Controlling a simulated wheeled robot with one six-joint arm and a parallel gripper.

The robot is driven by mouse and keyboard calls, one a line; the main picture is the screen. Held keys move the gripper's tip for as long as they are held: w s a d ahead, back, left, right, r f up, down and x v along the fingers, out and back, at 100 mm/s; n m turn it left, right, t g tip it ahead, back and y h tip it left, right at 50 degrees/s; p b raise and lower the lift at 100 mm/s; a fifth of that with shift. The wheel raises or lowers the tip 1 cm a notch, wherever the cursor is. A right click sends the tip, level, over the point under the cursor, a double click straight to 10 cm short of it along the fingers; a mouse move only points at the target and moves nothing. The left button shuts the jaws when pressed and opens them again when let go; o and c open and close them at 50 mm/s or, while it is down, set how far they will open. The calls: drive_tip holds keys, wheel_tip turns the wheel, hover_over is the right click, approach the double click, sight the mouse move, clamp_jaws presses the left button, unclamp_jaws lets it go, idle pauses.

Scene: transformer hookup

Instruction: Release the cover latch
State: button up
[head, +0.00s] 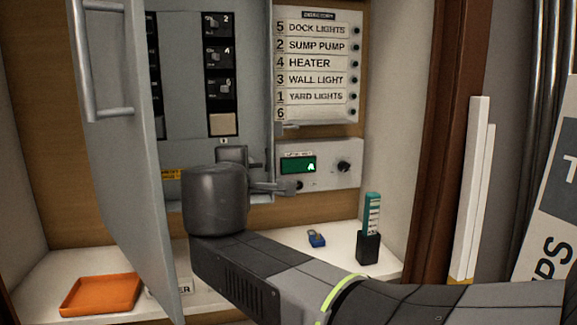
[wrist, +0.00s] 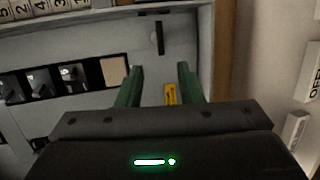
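A grey electrical panel (head: 185,80) stands with its door (head: 115,130) swung open to the left. In the wrist view, a small dark bar (wrist: 160,38) stands on the bare panel face beyond my fingers; it may be the cover latch. My gripper (wrist: 160,76) points at the panel with its two green fingers apart and nothing between them. The bar lies ahead of the gap between the fingertips, apart from them. A yellow label (wrist: 171,93) shows between the fingers. In the head view my wrist hides this part of the panel and my fingers.
A directory board (head: 317,65) and a box with a green display (head: 298,165) are right of the panel. The shelf holds an orange tray (head: 100,294), a small blue item (head: 316,239) and a black holder (head: 368,248). The open door stands close left of my wrist.

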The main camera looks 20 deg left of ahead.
drive_tip(key=shift+v, duration=0.8)
drive_tip(key=shift+w+f, duration=0.1)
drive_tip(key=shift+w, duration=0.05)
drive_tip(key=b+x, duration=0.2)
drive_tip(key=x, duration=1.1)
drive_tip(key=shift+w+a, duration=0.25)
drive_tip(key=shift+w, duration=0.05)
drive_tip(key=shift+s, duration=0.1)
